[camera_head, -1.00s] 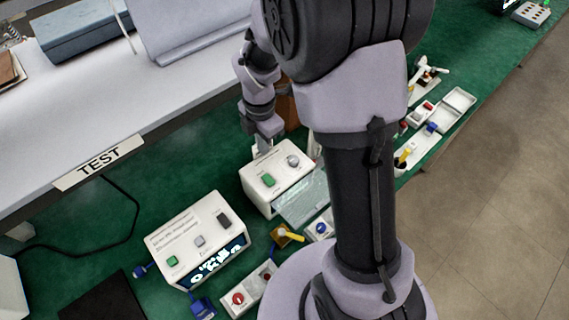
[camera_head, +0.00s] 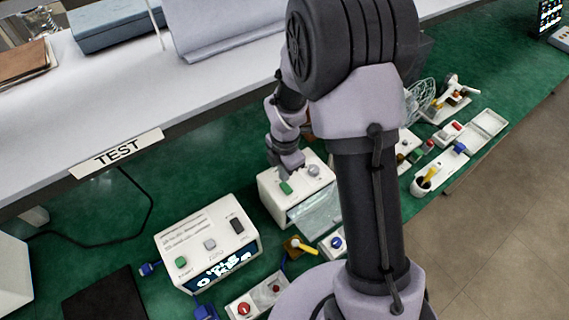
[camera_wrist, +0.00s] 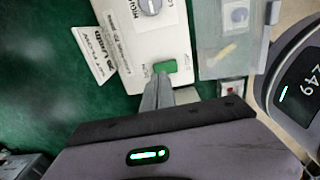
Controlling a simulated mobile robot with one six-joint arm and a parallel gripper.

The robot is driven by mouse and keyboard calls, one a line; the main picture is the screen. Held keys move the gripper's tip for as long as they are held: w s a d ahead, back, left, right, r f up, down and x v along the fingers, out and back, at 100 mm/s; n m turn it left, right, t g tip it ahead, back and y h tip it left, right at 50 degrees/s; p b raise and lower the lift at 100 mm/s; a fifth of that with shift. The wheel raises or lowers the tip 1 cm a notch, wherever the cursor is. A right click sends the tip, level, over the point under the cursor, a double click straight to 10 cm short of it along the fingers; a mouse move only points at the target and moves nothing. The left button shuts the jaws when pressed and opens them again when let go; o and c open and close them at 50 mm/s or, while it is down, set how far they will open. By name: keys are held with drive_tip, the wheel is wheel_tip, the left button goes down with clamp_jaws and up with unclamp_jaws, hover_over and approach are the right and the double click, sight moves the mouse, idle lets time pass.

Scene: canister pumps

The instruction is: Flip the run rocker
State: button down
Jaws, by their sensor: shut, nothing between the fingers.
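A green rocker (camera_head: 285,188) sits on the top face of a white box (camera_head: 268,197), beside a round grey knob (camera_head: 314,170). In the wrist view the green rocker (camera_wrist: 165,66) is just beyond my fingertips, and its small labels are too blurred to read. My gripper (camera_head: 287,174) is shut and empty, pointing down over the box at the rocker's back edge. In the wrist view my gripper's fingertips (camera_wrist: 160,80) are together beside the rocker; I cannot tell whether they touch it.
A second white box (camera_head: 205,240) with a green button, a grey button, a black switch and a lit display stands to the left. A clear panel (camera_head: 315,208) fronts the first box. Small fixtures with a yellow lever (camera_head: 300,245) stand close in front. A raised shelf lies behind.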

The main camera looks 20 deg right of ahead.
sight(284, 185)
drive_tip(key=shift+f+b, duration=0.3)
drive_tip(key=shift+f, duration=1.3)
drive_tip(key=shift+p, duration=0.4)
drive_tip(key=shift+a+g+p, duration=0.1)
drive_tip(key=shift+g+p, duration=0.4)
drive_tip(key=shift+p, duration=0.15)
drive_tip(key=shift+w+f+b, duration=0.1)
drive_tip(key=shift+f+b, duration=0.2)
drive_tip(key=shift+f, duration=0.1)
